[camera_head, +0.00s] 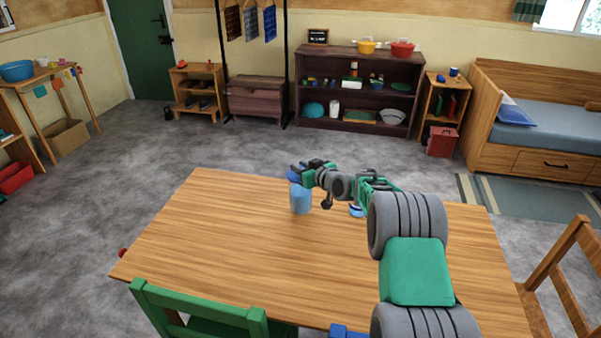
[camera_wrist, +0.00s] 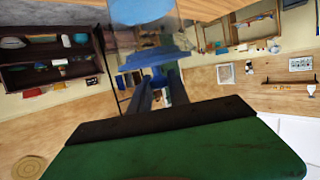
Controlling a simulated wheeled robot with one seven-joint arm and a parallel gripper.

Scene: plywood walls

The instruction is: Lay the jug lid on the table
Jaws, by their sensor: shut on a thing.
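A translucent blue jug (camera_head: 300,199) stands upright near the far edge of the wooden table (camera_head: 230,235). My gripper (camera_head: 303,171) is at the top of the jug. In the wrist view, its two dark fingers are shut on the blue jug lid (camera_wrist: 146,59). The lid shows in the head view as a blue patch (camera_head: 293,178), partly hidden by the gripper. In the wrist view, the clear jug wall (camera_wrist: 158,32) is right by the lid. I cannot tell whether the lid is seated on the rim or just above it.
A small blue and white item (camera_head: 356,210) lies on the table right of the jug, partly behind my arm. The table's left and front are clear. A green chair (camera_head: 200,312) stands at the front and a wooden chair (camera_head: 565,275) at the right.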

